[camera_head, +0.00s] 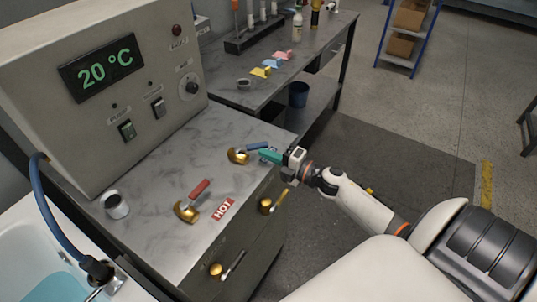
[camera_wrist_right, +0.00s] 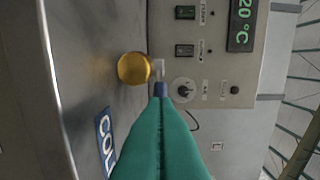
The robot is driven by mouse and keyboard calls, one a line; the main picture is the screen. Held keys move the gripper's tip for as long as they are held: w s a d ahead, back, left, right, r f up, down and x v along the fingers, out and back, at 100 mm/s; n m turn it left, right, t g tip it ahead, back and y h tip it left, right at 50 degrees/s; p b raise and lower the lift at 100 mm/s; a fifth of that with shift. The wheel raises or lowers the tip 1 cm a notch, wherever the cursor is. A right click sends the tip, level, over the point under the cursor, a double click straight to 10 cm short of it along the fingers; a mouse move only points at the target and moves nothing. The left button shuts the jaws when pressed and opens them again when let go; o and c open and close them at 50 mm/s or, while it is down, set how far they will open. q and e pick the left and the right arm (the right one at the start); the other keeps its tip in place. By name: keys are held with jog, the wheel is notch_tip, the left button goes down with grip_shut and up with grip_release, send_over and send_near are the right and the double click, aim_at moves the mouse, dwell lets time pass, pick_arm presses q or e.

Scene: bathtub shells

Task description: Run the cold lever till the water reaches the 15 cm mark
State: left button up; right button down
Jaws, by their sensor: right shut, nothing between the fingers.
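The cold lever (camera_head: 252,147) has a blue handle on a brass base and stands on the grey counter's far edge. In the right wrist view its blue handle (camera_wrist_right: 160,90) shows just past my fingertips, beside the round brass base (camera_wrist_right: 134,68). My right gripper (camera_head: 268,155) has green fingers, shut and empty, at the end of the blue handle; I cannot tell if they touch it. A blue label reading "COL" (camera_wrist_right: 105,143) is partly hidden by the fingers. The tub (camera_head: 18,240) holds blue water (camera_head: 52,288) at lower left. No 15 cm mark is visible. My left gripper is out of view.
The hot lever (camera_head: 190,201), red-handled on brass, stands nearer on the counter by a red HOT label (camera_head: 223,209). A control box (camera_head: 105,90) reads 20 °C. A blue hose (camera_head: 53,215) runs down to the tub. A grey ring-shaped cup (camera_head: 115,204) stands on the counter.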

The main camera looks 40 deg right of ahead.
jog(key=shift+w+d+n+y+b, duration=0.2)
jog(key=shift+n+y+b, duration=0.1)
jog(key=shift+y+b, duration=0.1)
jog(key=shift+g, duration=0.3)
jog(key=n+y+b, duration=0.1)
jog(key=w+d+g+y+b, duration=0.1)
jog(key=n+y+b, duration=0.1)
jog(key=shift+w+d+f+n+g+b, duration=0.2)
jog(key=shift+w+n+g+b, duration=0.1)
jog(key=shift+g+b, duration=0.1)
jog(key=shift+w+y, duration=0.15)
jog(key=shift+y, duration=0.15)
jog(key=shift+w+d+r+b, duration=0.15)
jog(key=shift+w+d+b, duration=0.3)
jog(key=shift+w+b, duration=0.35)
